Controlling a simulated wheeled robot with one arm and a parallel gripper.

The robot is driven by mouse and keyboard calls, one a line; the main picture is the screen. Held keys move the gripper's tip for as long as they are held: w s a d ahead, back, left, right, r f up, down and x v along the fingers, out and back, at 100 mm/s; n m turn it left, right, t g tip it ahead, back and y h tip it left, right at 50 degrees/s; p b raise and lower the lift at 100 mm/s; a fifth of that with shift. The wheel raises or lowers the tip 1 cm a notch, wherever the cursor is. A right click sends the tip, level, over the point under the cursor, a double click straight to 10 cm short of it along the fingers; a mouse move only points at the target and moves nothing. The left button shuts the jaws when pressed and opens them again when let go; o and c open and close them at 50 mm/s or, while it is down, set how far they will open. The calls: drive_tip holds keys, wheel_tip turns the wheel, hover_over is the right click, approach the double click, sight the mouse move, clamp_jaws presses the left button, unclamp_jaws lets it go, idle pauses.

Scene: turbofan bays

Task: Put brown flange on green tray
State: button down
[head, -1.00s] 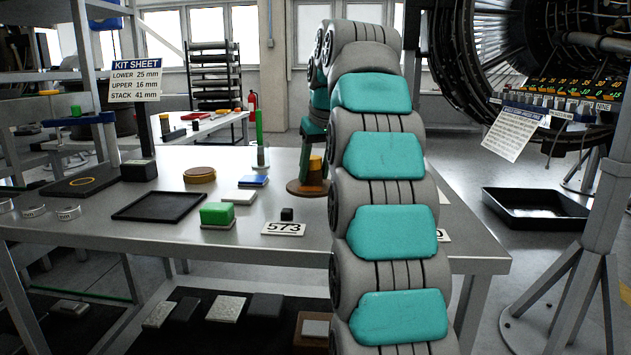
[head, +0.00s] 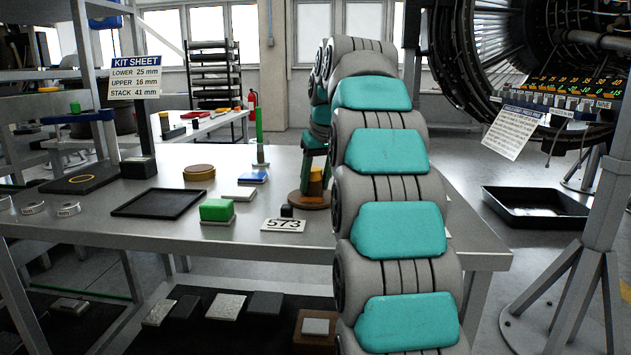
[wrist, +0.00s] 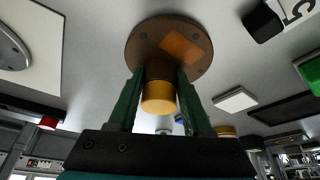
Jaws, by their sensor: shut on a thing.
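The brown flange (wrist: 140,42) is a round disc with a narrower brown hub and a yellow-orange end. My gripper (wrist: 160,82) has its green fingers shut on the hub, one on each side. In the head view the flange (head: 300,200) shows beside my arm, at or just above the grey bench top. I cannot tell whether it touches. My gripper (head: 315,162) is partly hidden by my arm there. I cannot make out a green tray in either view; a green block (head: 216,209) sits on a pale plate left of the flange.
A black tray (head: 124,210) lies on the bench at left. A small dark cube (head: 287,211) and a 573 card (head: 285,225) are close to the flange. A tan disc (head: 199,173), a white block (head: 239,194) and a blue block (head: 252,177) stand farther back.

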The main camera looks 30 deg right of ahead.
drive_tip(key=shift+c, duration=1.7)
unclamp_jaws()
drive_tip(key=shift+f, duration=0.1)
